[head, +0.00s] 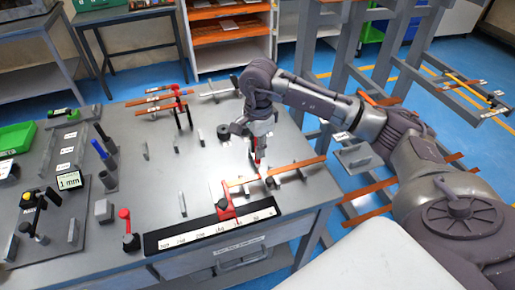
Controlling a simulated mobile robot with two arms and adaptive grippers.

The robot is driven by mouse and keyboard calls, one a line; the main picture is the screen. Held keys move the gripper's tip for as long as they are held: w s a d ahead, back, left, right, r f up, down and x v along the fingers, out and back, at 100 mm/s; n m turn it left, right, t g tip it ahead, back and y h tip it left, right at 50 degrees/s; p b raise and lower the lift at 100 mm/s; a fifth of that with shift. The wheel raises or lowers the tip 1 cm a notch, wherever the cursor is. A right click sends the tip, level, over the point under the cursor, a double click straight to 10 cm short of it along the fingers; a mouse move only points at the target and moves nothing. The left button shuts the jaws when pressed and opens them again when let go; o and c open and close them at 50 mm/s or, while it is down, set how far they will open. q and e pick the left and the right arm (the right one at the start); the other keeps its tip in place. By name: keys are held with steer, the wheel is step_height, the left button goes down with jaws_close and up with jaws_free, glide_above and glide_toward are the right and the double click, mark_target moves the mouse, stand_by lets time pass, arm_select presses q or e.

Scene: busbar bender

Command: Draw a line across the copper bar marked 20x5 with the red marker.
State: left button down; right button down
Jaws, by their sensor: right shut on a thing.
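My right gripper (258,136) is above the near right part of the grey workbench, shut on a slim upright red-and-white thing (262,148) that looks like the red marker. Its lower end is close to a copper bar (300,166), and I cannot tell whether it touches. That bar lies on small grey supports, its left end by a red stop (225,202) on the black-and-white ruler (215,230). Other copper bars (158,98) rest on a rack at the back left. I cannot read a 20x5 mark on any bar. My left gripper is out of view.
A blue-topped marker (99,149) stands in a grey holder at the left. A red-knobbed lever (126,220) stands left of the ruler. Small grey posts and a green bin (15,138) are on the bench. The bench middle is mostly clear.

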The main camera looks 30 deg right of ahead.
steer(key=shift+r+p, duration=1.3)
steer(key=shift+r, duration=1.25)
